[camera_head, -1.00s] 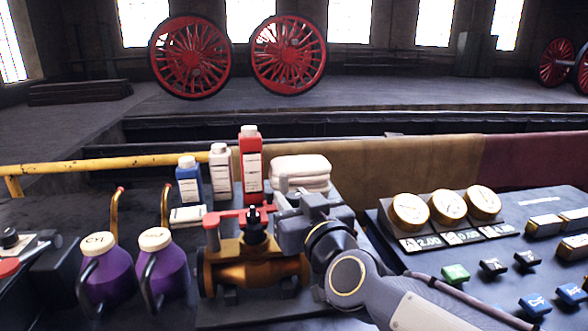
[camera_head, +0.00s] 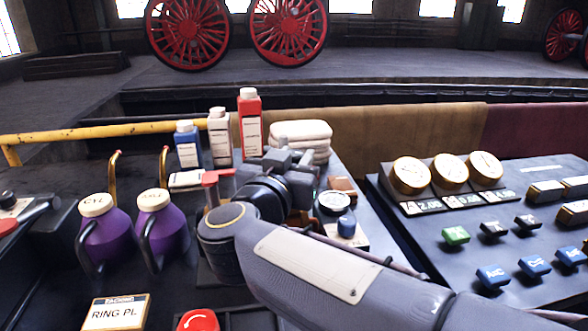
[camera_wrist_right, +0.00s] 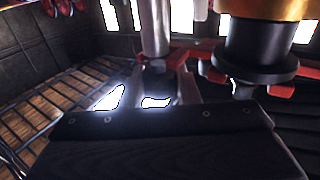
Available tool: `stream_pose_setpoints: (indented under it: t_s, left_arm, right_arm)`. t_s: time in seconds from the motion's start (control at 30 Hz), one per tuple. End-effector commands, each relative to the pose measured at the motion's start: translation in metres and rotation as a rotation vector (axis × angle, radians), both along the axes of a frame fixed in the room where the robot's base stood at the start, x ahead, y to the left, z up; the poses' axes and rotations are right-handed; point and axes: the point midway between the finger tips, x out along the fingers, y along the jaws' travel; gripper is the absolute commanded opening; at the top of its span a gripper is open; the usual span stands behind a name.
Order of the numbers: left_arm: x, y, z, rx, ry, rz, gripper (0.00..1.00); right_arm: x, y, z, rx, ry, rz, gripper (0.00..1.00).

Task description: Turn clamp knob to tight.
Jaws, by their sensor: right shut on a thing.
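My right gripper (camera_head: 285,167) is over the valve on the bench, with its arm in from the lower right. The wrist covers most of the brass valve body, and a red lever (camera_head: 216,180) shows at its left. In the right wrist view the jaws (camera_wrist_right: 160,82) are closed on a small dark piece, apparently the clamp knob (camera_wrist_right: 154,84). It lies just below a silver post (camera_wrist_right: 153,28) with red arms beside it. The knob is hidden in the head view, and its turn angle cannot be told. My left gripper is not in view.
Purple jugs (camera_head: 160,222) stand left of the valve. Several bottles, including a red one (camera_head: 250,125), and folded white cloths (camera_head: 300,135) stand behind. A small gauge (camera_head: 334,202) is close right of the wrist. A panel with dials (camera_head: 451,170) and buttons lies further right.

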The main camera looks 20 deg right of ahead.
Motion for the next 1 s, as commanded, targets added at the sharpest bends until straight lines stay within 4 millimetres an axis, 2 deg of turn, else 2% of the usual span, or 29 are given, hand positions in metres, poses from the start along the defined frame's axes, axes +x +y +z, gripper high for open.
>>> stream_pose_setpoints:
  t_s: [0.53, 0.57, 0.7, 1.0]
  left_arm:
    - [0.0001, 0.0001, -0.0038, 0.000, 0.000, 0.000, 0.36]
    - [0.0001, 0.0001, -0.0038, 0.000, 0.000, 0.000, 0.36]
    - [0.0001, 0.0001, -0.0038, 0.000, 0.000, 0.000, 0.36]
    - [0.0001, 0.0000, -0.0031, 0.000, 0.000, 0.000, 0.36]
  right_arm:
    - [0.0002, -0.0014, -0.0001, 0.002, 0.001, -0.025, 0.06]
    - [0.0002, -0.0014, 0.0000, 0.002, 0.001, -0.025, 0.33]
    - [0.0003, -0.0010, 0.0002, 0.001, 0.000, -0.024, 0.49]
    - [-0.0014, 0.0014, 0.0009, 0.001, -0.001, -0.022, 0.49]
